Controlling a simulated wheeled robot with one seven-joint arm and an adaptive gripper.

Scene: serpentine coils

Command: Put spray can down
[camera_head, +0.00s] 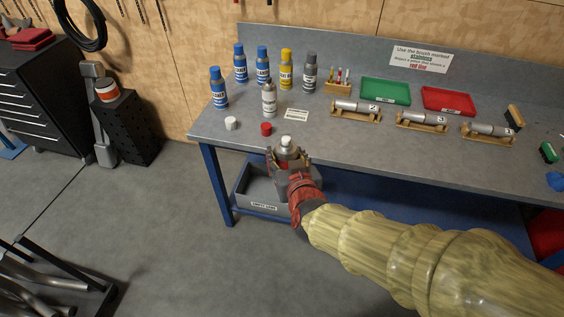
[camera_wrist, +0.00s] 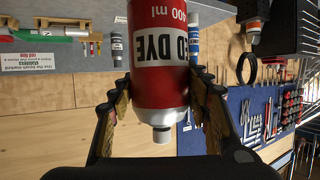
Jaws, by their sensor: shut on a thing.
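A red spray can (camera_wrist: 158,75) marked "RED DYE 400 ml" is between the two fingers of my gripper (camera_wrist: 160,105), which is shut on it. In the wrist view its lettering is upside down and its pale nozzle (camera_wrist: 161,134) points down the picture. In the head view the can's pale top (camera_head: 286,142) points up, at the bench's front edge near the red cap. My gripper (camera_head: 287,160) hides most of its body there. Whether the can's base touches anything is hidden.
The grey bench top (camera_head: 330,140) carries several blue cans (camera_head: 219,90), a yellow can (camera_head: 286,70), a dark can (camera_head: 310,73) and a silver can (camera_head: 269,99). Red (camera_head: 266,129) and white (camera_head: 231,123) caps lie near the front. An "EMPTY CANS" bin (camera_head: 263,206) sits below.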

